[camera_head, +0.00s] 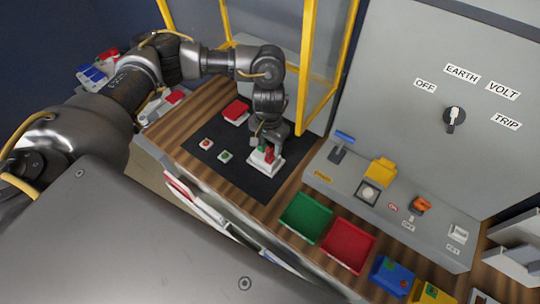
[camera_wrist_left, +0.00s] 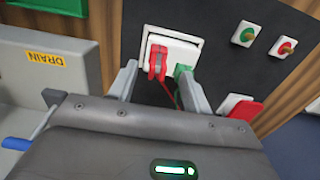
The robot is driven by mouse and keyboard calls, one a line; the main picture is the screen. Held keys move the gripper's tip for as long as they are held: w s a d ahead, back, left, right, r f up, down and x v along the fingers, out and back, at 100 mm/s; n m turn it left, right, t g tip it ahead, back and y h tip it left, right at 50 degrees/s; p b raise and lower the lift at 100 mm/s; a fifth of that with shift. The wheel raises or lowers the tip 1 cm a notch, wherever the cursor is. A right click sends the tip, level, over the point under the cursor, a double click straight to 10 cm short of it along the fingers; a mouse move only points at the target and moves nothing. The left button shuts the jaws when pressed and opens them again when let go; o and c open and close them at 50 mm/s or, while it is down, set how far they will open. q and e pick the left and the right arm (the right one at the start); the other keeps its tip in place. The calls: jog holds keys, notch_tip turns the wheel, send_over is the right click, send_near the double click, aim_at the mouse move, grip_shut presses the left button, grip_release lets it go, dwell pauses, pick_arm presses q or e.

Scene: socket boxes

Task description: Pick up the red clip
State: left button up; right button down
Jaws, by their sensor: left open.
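The red clip (camera_wrist_left: 157,62) sits upright on a white socket box (camera_wrist_left: 181,48) on the black mat (camera_head: 218,158). A green clip (camera_wrist_left: 183,82) is beside it, to its right in the wrist view. In the head view the red clip (camera_head: 269,155) is small and partly hidden by my gripper. My left gripper (camera_wrist_left: 161,74) is open over the box, its fingers on either side of the two clips; it also shows in the head view (camera_head: 268,143). Whether a finger touches the green clip I cannot tell. My right gripper is not in view.
A red-lidded box (camera_head: 236,111) and two small button boxes, red (camera_head: 206,143) and green (camera_head: 225,156), are on the mat. Green (camera_head: 306,218) and red (camera_head: 348,246) trays stand to the right. A grey control panel (camera_head: 400,215) and a yellow frame (camera_head: 305,75) border the bench.

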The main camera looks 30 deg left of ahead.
aim_at(270, 154)
pick_arm(q)
jog(key=shift+s+f, duration=0.15)
jog(key=shift+f, duration=0.25)
jog(key=f, duration=0.3)
jog(key=shift+d+f, duration=0.2)
jog(key=shift+f, duration=0.45)
jog(key=c, duration=1)
jog(key=shift+r, duration=0.15)
